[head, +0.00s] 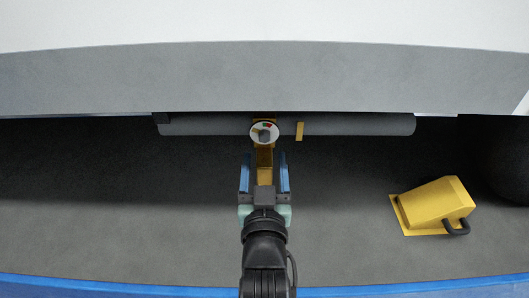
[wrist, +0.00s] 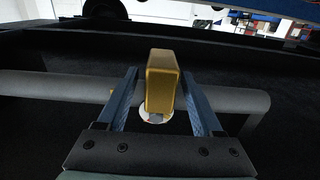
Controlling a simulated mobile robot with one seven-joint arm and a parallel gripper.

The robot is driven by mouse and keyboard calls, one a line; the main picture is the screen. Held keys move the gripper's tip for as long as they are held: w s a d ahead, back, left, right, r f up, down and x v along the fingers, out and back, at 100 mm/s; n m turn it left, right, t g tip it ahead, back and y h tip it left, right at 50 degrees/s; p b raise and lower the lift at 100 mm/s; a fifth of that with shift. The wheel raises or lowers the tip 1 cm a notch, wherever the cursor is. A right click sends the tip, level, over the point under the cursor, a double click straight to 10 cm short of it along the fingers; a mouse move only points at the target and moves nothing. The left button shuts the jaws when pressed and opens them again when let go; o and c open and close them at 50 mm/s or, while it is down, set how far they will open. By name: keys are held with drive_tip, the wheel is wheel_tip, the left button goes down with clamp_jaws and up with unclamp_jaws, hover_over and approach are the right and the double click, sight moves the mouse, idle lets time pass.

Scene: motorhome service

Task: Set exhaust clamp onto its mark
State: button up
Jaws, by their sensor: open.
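The exhaust clamp (head: 264,154) is yellow, with a round white dial bearing coloured segments, and sits at a grey pipe (head: 355,124). Its yellow handle points towards me. A yellow band on the pipe, seemingly the mark (head: 299,131), lies a short way right of the clamp in the head view. My gripper (head: 265,160) is open, its blue fingers on either side of the handle with a gap on each side. In the wrist view the clamp's handle (wrist: 162,80) stands between the fingers, partly covering the dial (wrist: 155,117). How the clamp meets the pipe is hidden.
The pipe runs below the grey lower side of the white vehicle (head: 265,78), which overhangs closely. A yellow wheel chock (head: 435,203) with a dark handle stands on the floor at right, near a dark tyre (head: 500,160). The grey floor (head: 120,235) at left is clear.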

drive_tip(key=shift+w, duration=0.95)
clamp_jaws()
idle(0.8)
